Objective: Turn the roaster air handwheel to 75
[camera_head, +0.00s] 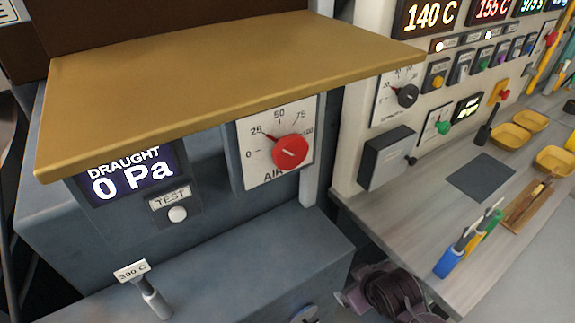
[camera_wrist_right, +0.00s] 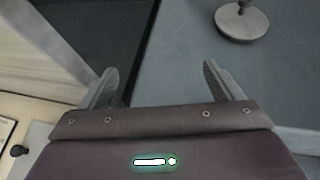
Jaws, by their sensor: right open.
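The air handwheel is a red round knob (camera_head: 291,152) on a white dial plate (camera_head: 262,172) marked AIR, with a scale from 0 to 100. Its pointed tip is toward the 25 mark, at upper left. Part of my right arm (camera_head: 390,292) shows low in the head view, below and to the right of the dial and well apart from it. In the right wrist view my right gripper (camera_wrist_right: 160,76) is open, with nothing between its fingers. My left gripper is in neither view.
A wide tan shelf (camera_head: 220,85) overhangs the dial. Left of it are a DRAUGHT display (camera_head: 130,178) reading 0 Pa and a TEST button (camera_head: 177,214). A grey ledge (camera_head: 240,262) lies below. A workbench (camera_head: 405,205) with yellow trays (camera_head: 510,135) stands right.

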